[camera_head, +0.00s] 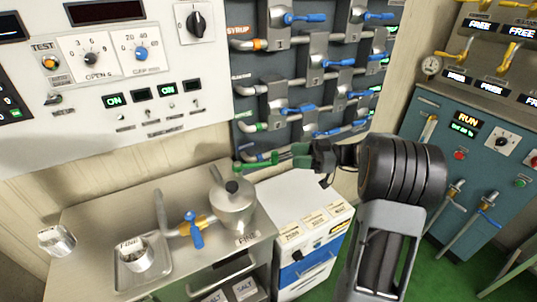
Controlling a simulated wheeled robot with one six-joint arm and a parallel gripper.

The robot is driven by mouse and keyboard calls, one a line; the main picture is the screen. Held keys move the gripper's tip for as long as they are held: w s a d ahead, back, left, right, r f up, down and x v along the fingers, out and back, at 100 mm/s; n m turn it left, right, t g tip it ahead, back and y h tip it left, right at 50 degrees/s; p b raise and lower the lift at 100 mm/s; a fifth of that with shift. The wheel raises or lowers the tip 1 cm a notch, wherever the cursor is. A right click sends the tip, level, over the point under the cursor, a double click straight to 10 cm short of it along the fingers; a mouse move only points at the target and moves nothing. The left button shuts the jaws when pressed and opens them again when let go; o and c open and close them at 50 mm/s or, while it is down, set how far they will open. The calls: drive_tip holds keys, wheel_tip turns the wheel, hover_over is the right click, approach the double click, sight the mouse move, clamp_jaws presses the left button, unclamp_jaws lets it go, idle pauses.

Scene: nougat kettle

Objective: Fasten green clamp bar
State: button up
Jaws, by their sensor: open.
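The green clamp bar (257,164) shows as a slim green handle at the bottom of the dark valve panel, just above and behind the kettle. My gripper (301,155) reaches in from the right at about the same height, with its jaws open near the bar's right end. Whether the jaws are around the bar or only beside it I cannot tell, as the parts overlap and are small. The metal kettle (233,207) stands on the steel counter below, with a lid and a dark knob on top.
A blue-handled tap (195,231) sits left of the kettle. A labelled cup (134,256) stands in a tray, and another metal cup (57,240) is at the far left. A white cabinet (308,236) stands below my arm. Blue valve levers (297,107) crowd the panel above.

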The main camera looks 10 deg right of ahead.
drive_tip(key=p+x, duration=0.1)
drive_tip(key=x, duration=0.7)
drive_tip(key=shift+w+a, duration=0.1)
drive_tip(key=shift+a, duration=0.25)
drive_tip(key=shift+c, duration=0.2)
clamp_jaws()
